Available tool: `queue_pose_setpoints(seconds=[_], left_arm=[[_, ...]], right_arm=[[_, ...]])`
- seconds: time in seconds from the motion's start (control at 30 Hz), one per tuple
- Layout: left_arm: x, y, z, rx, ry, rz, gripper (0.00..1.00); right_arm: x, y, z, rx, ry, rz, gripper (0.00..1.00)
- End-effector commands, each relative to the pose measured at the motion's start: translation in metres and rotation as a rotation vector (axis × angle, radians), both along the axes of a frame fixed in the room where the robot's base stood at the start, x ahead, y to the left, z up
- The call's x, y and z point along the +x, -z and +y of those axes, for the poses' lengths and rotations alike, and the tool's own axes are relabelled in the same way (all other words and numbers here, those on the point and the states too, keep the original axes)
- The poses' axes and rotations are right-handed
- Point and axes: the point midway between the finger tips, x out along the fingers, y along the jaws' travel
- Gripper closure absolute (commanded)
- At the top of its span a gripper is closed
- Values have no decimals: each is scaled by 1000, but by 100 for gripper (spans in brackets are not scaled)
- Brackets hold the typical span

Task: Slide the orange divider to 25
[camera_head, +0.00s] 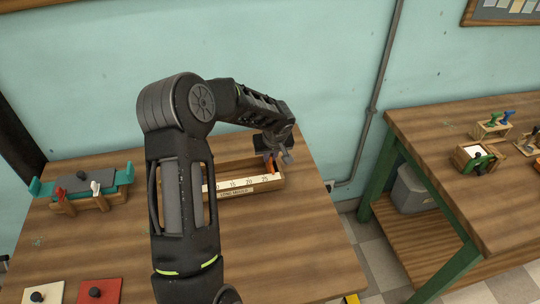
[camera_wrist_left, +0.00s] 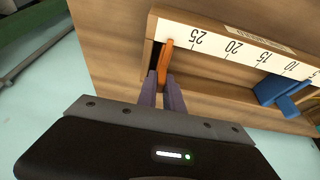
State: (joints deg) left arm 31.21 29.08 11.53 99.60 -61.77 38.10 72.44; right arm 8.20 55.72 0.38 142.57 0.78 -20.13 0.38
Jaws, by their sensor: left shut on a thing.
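The orange divider (camera_head: 270,164) stands in the long wooden box (camera_head: 237,193) near its right end. In the left wrist view the divider (camera_wrist_left: 165,57) sits close to the 25 mark on the white number strip (camera_wrist_left: 222,47), slightly on the end-wall side of the printed 25. My left gripper (camera_head: 276,156) reaches down over the box's right end. Its fingers (camera_wrist_left: 164,80) are shut on the divider. A blue divider (camera_wrist_left: 280,92) stands farther along the box, around the 5 to 10 part of the strip. My right gripper is not in view.
My left arm covers the box's left part in the head view. A wooden holder with teal ends (camera_head: 90,203) stands at the left. White (camera_head: 44,294) and red (camera_head: 100,292) plates lie at the front left. The table's right front is clear. Another bench (camera_head: 440,116) stands at the right.

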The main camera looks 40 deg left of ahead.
Motion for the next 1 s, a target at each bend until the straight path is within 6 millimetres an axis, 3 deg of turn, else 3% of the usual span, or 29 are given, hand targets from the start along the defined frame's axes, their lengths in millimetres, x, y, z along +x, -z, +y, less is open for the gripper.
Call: queue_pose_setpoints(seconds=[0.77, 1.0], left_arm=[[0, 0, 0, 0, 0, 0, 100], [-20, 3, 17, 2, 0, -1, 100]], right_arm=[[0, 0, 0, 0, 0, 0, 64], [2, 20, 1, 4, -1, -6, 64]])
